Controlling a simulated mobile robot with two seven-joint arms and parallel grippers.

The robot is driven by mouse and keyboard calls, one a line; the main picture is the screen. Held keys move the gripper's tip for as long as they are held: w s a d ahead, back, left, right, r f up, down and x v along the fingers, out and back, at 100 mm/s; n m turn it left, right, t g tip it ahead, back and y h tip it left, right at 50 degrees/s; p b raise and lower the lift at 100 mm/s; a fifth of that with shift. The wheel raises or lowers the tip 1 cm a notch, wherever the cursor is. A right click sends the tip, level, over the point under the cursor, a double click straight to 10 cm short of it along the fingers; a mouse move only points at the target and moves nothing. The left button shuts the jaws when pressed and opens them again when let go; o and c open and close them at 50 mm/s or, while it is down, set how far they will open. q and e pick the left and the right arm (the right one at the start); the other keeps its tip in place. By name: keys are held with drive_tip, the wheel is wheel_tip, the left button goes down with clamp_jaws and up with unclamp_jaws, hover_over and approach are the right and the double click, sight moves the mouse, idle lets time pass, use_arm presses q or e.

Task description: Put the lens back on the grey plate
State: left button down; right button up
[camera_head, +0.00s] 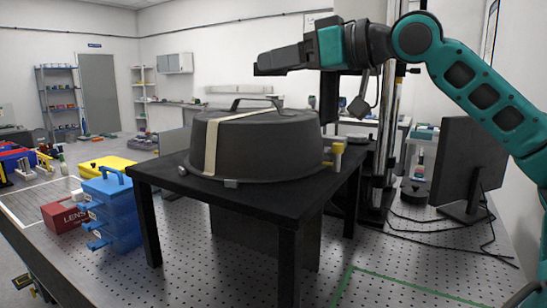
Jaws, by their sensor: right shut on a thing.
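My right arm comes in from the right, and my right gripper (266,64) is a dark shape pointing left, high above a black lidded cover (275,145). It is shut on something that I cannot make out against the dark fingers. It looks apart from the cover's top handle (250,102). I cannot make out the lens or the grey plate; the cover hides much of the black stand's top (265,203). My left gripper is not in view.
A monitor (468,165) with loose cables stands on the right. A yellow-topped post (337,155) is beside the cover.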

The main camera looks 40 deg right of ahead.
drive_tip(key=d, duration=0.1)
drive_tip(key=b, duration=0.1)
hover_over(291, 192)
wheel_tip(291, 192, down, 15)
drive_tip(key=shift+w+r, duration=0.1)
drive_tip(key=shift+f+b, duration=0.35)
drive_tip(key=shift+f, duration=2.3)
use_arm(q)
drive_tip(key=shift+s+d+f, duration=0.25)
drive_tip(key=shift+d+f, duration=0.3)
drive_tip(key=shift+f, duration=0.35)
use_arm(e)
drive_tip(key=o, duration=0.9)
drive_tip(key=shift+c, duration=0.2)
